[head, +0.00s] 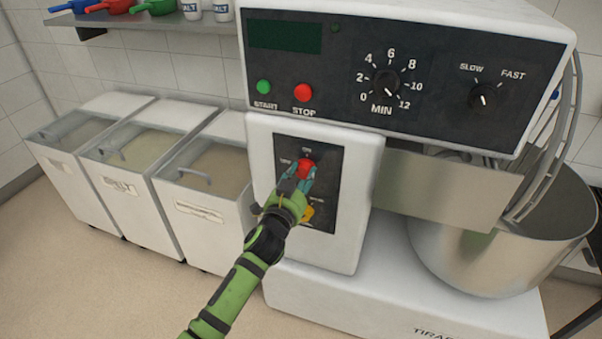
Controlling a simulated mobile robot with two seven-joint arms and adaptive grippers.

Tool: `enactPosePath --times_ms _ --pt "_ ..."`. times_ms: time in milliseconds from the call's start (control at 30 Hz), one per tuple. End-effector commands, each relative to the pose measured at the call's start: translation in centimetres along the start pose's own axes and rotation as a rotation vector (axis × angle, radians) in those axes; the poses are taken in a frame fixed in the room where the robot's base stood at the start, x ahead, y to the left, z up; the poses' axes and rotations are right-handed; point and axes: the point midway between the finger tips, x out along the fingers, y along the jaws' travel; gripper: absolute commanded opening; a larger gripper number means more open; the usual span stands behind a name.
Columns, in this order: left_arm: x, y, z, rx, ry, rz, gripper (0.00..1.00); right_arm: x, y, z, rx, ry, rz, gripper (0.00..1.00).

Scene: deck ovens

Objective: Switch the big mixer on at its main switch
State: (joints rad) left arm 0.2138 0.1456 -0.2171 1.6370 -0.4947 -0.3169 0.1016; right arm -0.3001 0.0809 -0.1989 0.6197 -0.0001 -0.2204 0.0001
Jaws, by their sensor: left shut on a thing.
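The big mixer (400,28) fills the right half of the head view. On its white column is a dark switch panel (325,215) with a red rotary main switch (306,165). A white label reading like "ON" stands above the switch. Below it is a yellow part (307,213), partly covered by my gripper. My left gripper (301,176) is shut on the red main switch, and its fingers hide part of the knob, so its exact setting is unclear. The display (284,37) above is dark. My right gripper is not in view.
The upper panel carries a green START button (263,87), a red STOP button (303,92), a timer dial (386,81) and a speed dial (483,97). A steel bowl (480,255) stands at the right. Flour bins (200,215) stand left; a shelf (140,20) hangs above.

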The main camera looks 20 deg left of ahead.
Motion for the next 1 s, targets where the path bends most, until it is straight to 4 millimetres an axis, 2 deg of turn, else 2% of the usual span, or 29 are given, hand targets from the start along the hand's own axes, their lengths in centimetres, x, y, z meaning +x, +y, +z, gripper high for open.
enactPosePath --times_ms 33,700,1000 --pt "0.2 -0.6 -1.0 0.047 0.019 -0.009 0.07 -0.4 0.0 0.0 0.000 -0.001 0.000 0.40" --pt "0.2 -0.1 -1.0 0.675 0.021 -0.012 0.07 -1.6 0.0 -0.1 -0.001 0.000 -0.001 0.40" --pt "0.2 0.1 -0.9 0.890 0.021 -0.012 0.07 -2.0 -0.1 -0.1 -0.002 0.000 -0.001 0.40"
